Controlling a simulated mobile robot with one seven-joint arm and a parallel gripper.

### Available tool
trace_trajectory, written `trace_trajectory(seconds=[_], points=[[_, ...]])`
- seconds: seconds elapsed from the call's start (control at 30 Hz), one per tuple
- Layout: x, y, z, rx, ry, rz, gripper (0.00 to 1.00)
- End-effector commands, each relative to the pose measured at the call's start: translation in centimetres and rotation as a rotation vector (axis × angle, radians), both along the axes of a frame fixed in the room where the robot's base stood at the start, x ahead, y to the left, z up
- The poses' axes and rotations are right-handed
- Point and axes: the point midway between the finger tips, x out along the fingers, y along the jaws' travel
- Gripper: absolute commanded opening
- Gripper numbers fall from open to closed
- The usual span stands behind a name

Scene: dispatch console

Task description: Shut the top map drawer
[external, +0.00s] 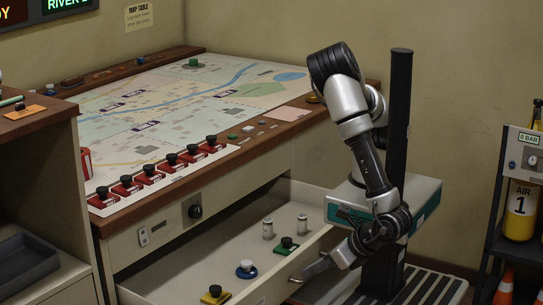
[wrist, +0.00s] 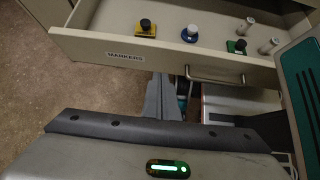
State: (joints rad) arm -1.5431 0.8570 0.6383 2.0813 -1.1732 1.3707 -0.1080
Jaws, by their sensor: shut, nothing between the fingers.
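The map table's drawer (external: 215,265) is pulled well out below the map top, and its front faces my arm. In the wrist view the drawer front (wrist: 120,48) carries a "MARKERS" label and a bar handle (wrist: 215,77). Yellow, blue and green knobbed markers and two small pale cylinders lie inside. My gripper (external: 308,270) is shut and empty, outside the drawer close to its front. In the wrist view my gripper (wrist: 160,78) is left of the handle, below the label. I cannot tell whether it touches the front.
The map top (external: 190,100) carries a row of red-based knobs along its front edge. A left cabinet (external: 40,165) stands near the drawer's left end. A rack with a yellow air cylinder (external: 519,215) and orange cones stand at right. Bare floor (wrist: 45,100) shows left of my gripper.

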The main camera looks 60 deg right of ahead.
Motion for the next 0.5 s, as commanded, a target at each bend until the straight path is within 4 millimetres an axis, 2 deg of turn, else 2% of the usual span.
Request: trace_trajectory(seconds=[0.03, 0.23, 0.4, 0.5], points=[[1.0, -0.1, -1.1, -0.003, -0.002, -0.004, 0.00], [4.1, -0.1, -3.9, -0.003, -0.001, -0.005, 0.00], [6.6, -0.1, -3.6, 0.002, -0.001, -0.004, 0.00], [7.4, 0.0, -3.5, 0.002, -0.001, -0.003, 0.00]])
